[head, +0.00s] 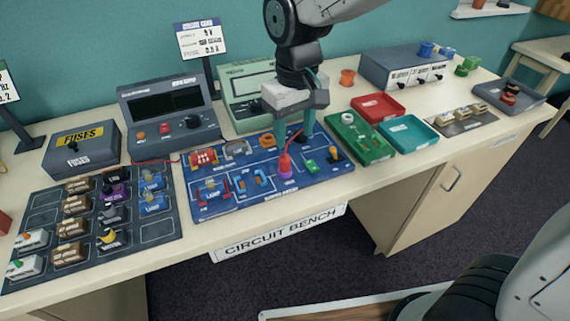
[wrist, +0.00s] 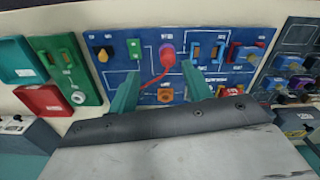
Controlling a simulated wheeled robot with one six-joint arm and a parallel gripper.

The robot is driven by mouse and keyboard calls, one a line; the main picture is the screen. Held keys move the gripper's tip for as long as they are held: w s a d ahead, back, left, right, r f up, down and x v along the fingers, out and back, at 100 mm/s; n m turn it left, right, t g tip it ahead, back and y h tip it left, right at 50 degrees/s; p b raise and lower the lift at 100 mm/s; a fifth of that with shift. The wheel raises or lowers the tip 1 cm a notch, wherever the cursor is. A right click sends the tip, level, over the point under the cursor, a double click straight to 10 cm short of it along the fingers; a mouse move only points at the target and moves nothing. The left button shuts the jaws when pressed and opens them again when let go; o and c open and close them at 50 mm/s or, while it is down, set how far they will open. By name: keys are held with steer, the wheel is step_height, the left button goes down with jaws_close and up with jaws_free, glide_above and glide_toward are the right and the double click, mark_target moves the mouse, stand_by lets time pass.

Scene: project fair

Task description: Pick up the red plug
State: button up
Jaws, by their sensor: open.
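The red plug (head: 286,165) stands on a pink-purple base on the blue circuit board (head: 222,212), near the board's middle right. In the wrist view the red plug (wrist: 167,50) is at the top centre, with a red lead curving from it toward my left finger. My gripper (head: 294,138) is above the board, behind the plug, with its green fingers pointing down. In the wrist view my gripper (wrist: 160,82) has its fingers apart, and the plug shows beyond and between the tips. Nothing is held. Part of the lead is hidden behind the fingers.
Around the plug on the board stand a green part (head: 309,166), a yellow-topped part (head: 335,153) and blue parts. A green board (head: 375,150) and red tray (head: 378,106) lie to the right. Two instruments stand behind; a dark parts mat (head: 158,230) lies left.

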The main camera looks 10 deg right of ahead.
mark_target(285, 154)
steer(key=f, duration=0.3)
steer(key=a+f, duration=0.1)
steer(key=f, duration=0.2)
steer(key=w+f, duration=0.1)
steer(key=f, duration=0.1)
steer(key=shift+w+a+f, duration=0.1)
steer(key=shift+a+f, duration=0.3)
jaws_close()
steer(key=shift+r, duration=0.1)
